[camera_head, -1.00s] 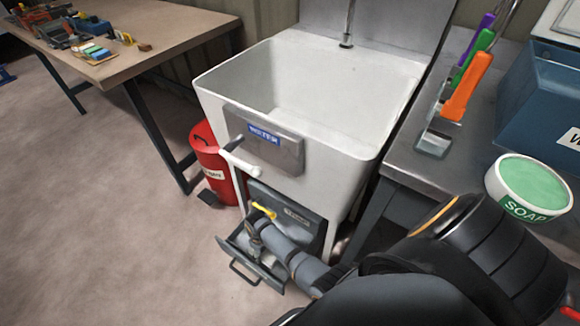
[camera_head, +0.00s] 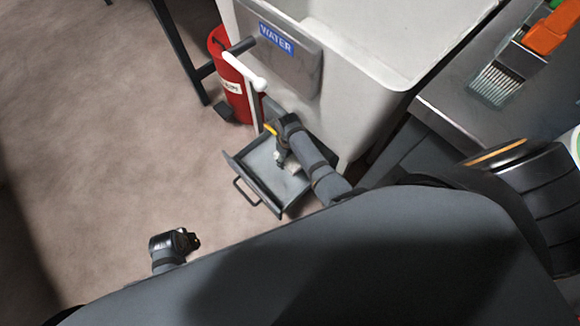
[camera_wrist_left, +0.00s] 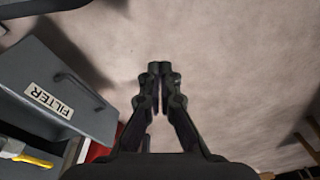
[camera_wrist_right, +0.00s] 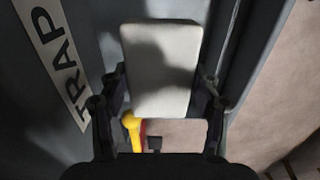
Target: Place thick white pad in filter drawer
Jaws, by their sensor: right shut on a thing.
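The thick white pad (camera_wrist_right: 160,65) stands between the fingers of my right gripper (camera_wrist_right: 160,103) in the right wrist view. My right gripper is shut on it. In the head view this gripper (camera_head: 282,157) is over the open filter drawer (camera_head: 236,166), and the pad (camera_head: 294,167) is mostly hidden by the arm. I cannot tell whether the pad touches the drawer floor. The drawer front with its FILTER label (camera_wrist_left: 50,103) shows in the left wrist view. My left gripper (camera_wrist_left: 159,68) is empty, its fingertips together; it hangs over the floor, left of the drawer in the head view (camera_head: 190,240).
A yellow handle (camera_wrist_right: 133,132) is close to my right gripper. A metal counter (camera_head: 465,110) is at right; floor at left is clear.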

